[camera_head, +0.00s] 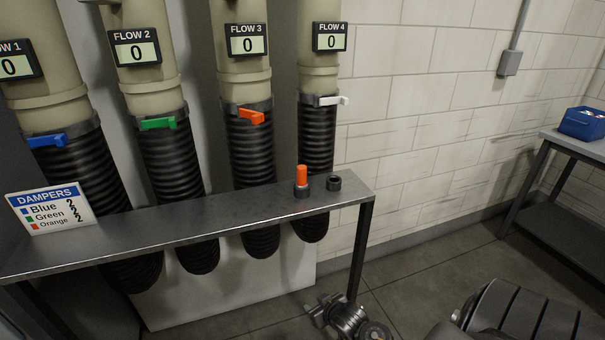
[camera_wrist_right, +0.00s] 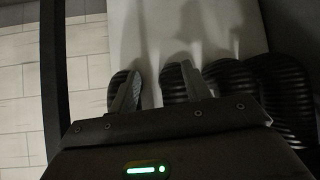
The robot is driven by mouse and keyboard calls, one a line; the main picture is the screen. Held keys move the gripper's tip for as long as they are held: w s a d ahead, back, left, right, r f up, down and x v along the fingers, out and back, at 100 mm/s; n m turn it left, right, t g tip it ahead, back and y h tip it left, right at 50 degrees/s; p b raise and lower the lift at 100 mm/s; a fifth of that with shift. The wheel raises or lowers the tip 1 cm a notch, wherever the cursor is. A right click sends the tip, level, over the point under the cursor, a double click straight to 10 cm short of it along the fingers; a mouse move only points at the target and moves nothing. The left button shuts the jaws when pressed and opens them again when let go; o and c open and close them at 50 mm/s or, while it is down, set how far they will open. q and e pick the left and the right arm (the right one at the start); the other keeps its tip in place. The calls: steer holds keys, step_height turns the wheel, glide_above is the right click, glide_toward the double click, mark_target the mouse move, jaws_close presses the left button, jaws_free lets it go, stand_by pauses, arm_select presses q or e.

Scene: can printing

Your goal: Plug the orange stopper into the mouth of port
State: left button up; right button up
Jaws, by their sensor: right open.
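The orange stopper (camera_head: 302,174) stands upright on the grey metal shelf (camera_head: 215,222), toward its right end. Its lower part sits in or on a dark round collar; I cannot tell if the collar is a separate piece. Just to its right on the shelf is a short dark round port (camera_head: 334,183), with its mouth facing up and looking empty. My right gripper (camera_head: 318,313) is below the shelf's right end, apart from the stopper and port. In the right wrist view its two fingers (camera_wrist_right: 160,82) are spread with nothing between them. My left gripper is not in view.
Several ribbed black hoses (camera_head: 252,150) with coloured damper levers hang behind the shelf. A dampers sign (camera_head: 52,207) stands at its left. The shelf's right leg (camera_head: 360,250) is close to my right gripper. A side table (camera_head: 575,145) holds a blue bin (camera_head: 582,123).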

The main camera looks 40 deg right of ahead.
steer(key=r+t, duration=0.2)
steer(key=r, duration=0.8)
steer(key=w+d+r+t+p, duration=0.1)
steer(key=r+t, duration=0.1)
steer(key=r, duration=0.9)
steer(key=w+r+t+h, duration=0.1)
steer(key=r, duration=1)
steer(key=shift+w+d+r+m+t, duration=0.1)
steer(key=shift+d+r+m+t, duration=0.1)
steer(key=shift+m+t, duration=0.15)
steer(key=t, duration=0.3)
glide_toward(304, 173)
steer(key=shift+g, duration=0.25)
steer(key=w, duration=0.4)
steer(key=w+p, duration=0.1)
steer(key=w, duration=0.1)
steer(key=shift+d+r, duration=0.35)
steer(key=shift+w+r, duration=0.1)
steer(key=shift+w, duration=0.1)
steer(key=w, duration=0.2)
steer(key=w+d+p, duration=0.1)
steer(key=w, duration=0.1)
steer(key=shift+w+f+p, duration=0.25)
steer(key=shift+w+p, duration=0.05)
